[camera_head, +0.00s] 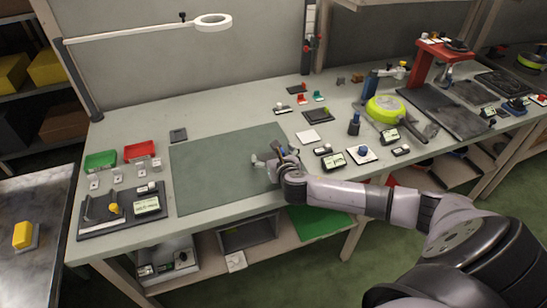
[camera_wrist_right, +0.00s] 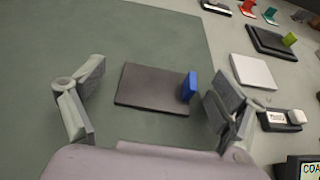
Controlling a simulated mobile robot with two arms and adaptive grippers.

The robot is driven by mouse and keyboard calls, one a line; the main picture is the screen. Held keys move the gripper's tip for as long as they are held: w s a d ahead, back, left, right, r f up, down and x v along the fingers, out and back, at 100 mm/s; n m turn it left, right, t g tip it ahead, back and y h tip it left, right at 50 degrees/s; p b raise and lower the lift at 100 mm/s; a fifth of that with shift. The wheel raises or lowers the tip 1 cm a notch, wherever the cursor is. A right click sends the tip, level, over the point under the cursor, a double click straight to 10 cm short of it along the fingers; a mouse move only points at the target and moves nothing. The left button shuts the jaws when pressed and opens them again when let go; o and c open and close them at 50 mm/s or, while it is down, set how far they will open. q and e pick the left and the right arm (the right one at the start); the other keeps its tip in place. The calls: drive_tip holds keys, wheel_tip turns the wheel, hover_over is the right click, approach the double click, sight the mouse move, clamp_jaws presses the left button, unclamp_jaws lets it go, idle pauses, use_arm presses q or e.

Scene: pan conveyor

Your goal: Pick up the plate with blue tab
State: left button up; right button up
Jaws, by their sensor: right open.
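The plate with the blue tab is a flat dark rectangular plate (camera_wrist_right: 148,88) with an upright blue tab (camera_wrist_right: 189,86) at its right end. It lies on the grey-green mat (camera_wrist_right: 40,25). My right gripper (camera_wrist_right: 155,92) is open over the plate in the wrist view, one finger to the left of it and the other to the right, close by the tab. The fingers do not appear shut on anything. In the head view the right gripper (camera_head: 268,163) is low over the right part of the mat and mostly hides the plate. My left gripper is not in view.
Another dark plate with a yellow-green tab (camera_head: 318,116) lies beyond the mat, near a white square (camera_head: 308,137). Small devices stand right of the gripper, including a white-based blue knob (camera_head: 362,153). Red (camera_head: 140,149) and green (camera_head: 100,160) trays stand left. The mat's left part is clear.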

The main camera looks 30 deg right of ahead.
clamp_jaws()
idle(1.3)
